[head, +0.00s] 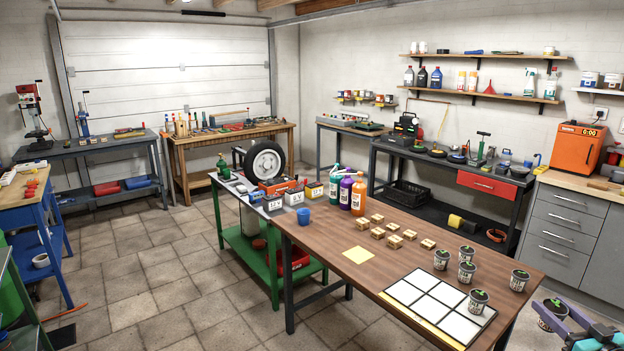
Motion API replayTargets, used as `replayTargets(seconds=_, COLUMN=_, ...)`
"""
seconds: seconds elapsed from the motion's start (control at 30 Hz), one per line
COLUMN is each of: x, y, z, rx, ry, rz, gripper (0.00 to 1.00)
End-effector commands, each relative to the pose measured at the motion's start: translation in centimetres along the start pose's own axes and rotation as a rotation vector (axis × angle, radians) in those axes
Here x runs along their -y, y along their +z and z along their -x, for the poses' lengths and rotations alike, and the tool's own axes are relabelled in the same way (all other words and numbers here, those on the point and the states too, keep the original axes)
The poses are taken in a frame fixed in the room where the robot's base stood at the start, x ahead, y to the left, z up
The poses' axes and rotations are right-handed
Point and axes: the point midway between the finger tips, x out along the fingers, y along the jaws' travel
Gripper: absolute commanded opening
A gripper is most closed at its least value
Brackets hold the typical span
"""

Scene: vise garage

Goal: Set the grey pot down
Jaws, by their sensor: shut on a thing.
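My gripper (566,320) is at the bottom right corner, partly cut off by the frame edge. It is shut on a grey pot (547,322) with dark soil, a green sprout and a pale label. The held pot looks upright and appears just off the right end of the brown table (330,240); its height is hard to tell. Several similar pots stand on the table's right part, among them one near the right edge (519,281). Another pot (475,305) stands on the right side of a white-squared mat (410,293).
Several small wooden blocks (377,219), a yellow square (358,255), a blue cup (303,216) and coloured bottles (346,192) are on the table. Free tabletop lies between the blocks and the pots. Grey drawers (560,225) stand behind the table on the right.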

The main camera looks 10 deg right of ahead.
Motion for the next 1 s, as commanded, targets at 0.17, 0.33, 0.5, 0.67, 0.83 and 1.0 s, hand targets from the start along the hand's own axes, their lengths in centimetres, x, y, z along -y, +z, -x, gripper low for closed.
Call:
replayTargets(seconds=0.17, x=0.6, y=0.4, z=-0.8, rx=0.000, ry=-0.015, rz=0.000, gripper=0.23)
replayTargets(seconds=0.33, x=2.0, y=1.0, z=-2.2, rx=0.000, ry=-0.044, rz=0.002, gripper=0.23)
replayTargets(seconds=0.5, x=4.2, y=1.7, z=-4.2, rx=0.000, ry=-0.086, rz=0.004, gripper=0.23)
replayTargets(seconds=0.67, x=7.5, y=2.9, z=-6.9, rx=0.000, ry=-0.149, rz=0.007, gripper=0.23)
replayTargets(seconds=0.83, x=11.4, y=4.2, z=-9.7, rx=0.001, ry=-0.218, rz=0.010, gripper=0.23)
replayTargets(seconds=1.0, x=15.6, y=5.4, z=-12.0, rx=0.000, ry=-0.291, rz=0.014, gripper=0.23)
